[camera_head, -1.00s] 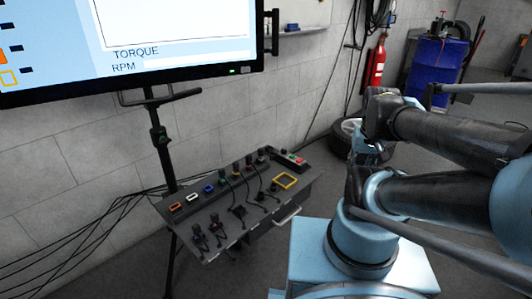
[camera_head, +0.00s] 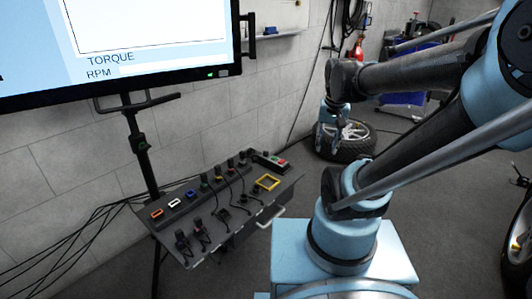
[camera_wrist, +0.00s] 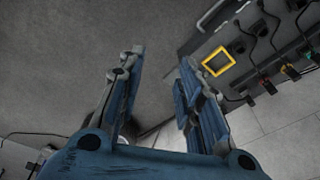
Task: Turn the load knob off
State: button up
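The control panel (camera_head: 222,238) stands below the monitor in the head view, with several dark knobs or levers on its sloped top. I cannot tell which one is the load knob; a pair of dark knobs (camera_head: 190,236) stands near its front left. My gripper (camera_wrist: 160,60) is open and empty in the wrist view, its two blue fingers apart. The panel's corner with a yellow square frame (camera_wrist: 218,61) shows to the right of the fingers, apart from them. In the head view my gripper (camera_head: 334,138) hangs to the right of the panel, above its level.
The monitor (camera_head: 110,85) on its stand (camera_head: 142,150) rises behind the panel's left side. A tyre (camera_head: 350,148) lies behind my gripper. Loose cables (camera_head: 70,235) run on the left. A handle (camera_head: 271,216) juts from the panel's front right.

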jog(key=w+a+r+m, duration=0.3)
jog(key=w+a, duration=0.1)
jog(key=w, duration=0.6)
jog(key=m+g, duration=0.2)
jog(key=m, duration=0.4)
send_over(266, 152)
notch_tip(266, 152, down, 11)
notch_tip(266, 152, down, 16)
jog(key=shift+f, duration=0.25)
jog(key=shift+c, duration=0.6)
